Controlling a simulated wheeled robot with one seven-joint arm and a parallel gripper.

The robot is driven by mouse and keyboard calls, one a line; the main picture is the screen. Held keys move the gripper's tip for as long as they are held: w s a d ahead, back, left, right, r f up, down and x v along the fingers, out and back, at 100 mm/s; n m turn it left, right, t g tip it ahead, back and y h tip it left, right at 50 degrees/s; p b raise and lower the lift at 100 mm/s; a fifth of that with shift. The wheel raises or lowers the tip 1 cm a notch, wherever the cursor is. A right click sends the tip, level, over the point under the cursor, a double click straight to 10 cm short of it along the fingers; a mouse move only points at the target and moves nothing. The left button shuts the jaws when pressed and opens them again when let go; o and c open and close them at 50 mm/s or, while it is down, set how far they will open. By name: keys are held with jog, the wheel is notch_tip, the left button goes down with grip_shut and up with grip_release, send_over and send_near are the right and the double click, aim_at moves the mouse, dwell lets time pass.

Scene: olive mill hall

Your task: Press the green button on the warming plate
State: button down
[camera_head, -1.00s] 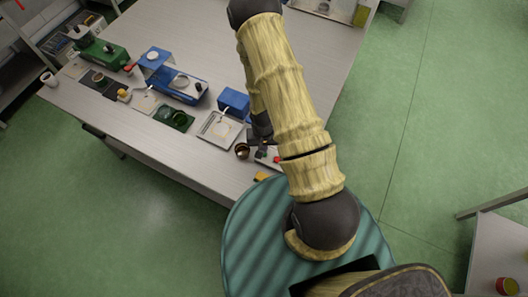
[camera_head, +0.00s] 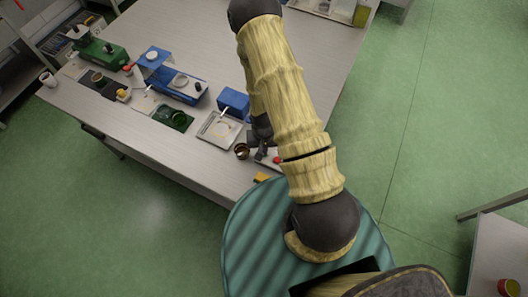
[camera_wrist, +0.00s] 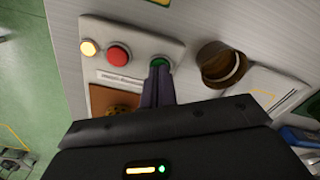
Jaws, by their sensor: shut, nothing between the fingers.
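The warming plate (camera_wrist: 140,38) is a pale panel in the wrist view, with a glowing yellow lamp (camera_wrist: 88,48), a red button (camera_wrist: 117,56) and a green button (camera_wrist: 159,62) in a row. My gripper (camera_wrist: 158,70) is shut and empty. Its fingertips are at the green button and cover its lower part. I cannot tell whether the button is pushed in. In the head view my gripper (camera_head: 260,154) is over the plate near the table's front edge. The red button (camera_head: 277,159) shows beside it, while the green button is hidden there.
A brown round cup (camera_wrist: 222,64) stands close right of the plate; it also shows in the head view (camera_head: 242,151).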

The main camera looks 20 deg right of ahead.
jog(key=shift+r+p, duration=1.9)
jog(key=shift+r, duration=1)
jog(key=shift+w+r, duration=0.1)
jog(key=shift+r, duration=0.05)
notch_tip(320, 180, up, 16)
jog(key=w+n+t+b, duration=0.1)
jog(key=b, duration=0.1)
jog(key=s+r+n+t, duration=0.1)
jog(key=s+r+n, duration=0.1)
jog(key=s+r, duration=0.4)
notch_tip(320, 180, up, 5)
jog(key=shift+s+r+t+b, duration=0.2)
jog(key=shift+s+t+b, duration=0.1)
jog(key=shift+b, duration=0.05)
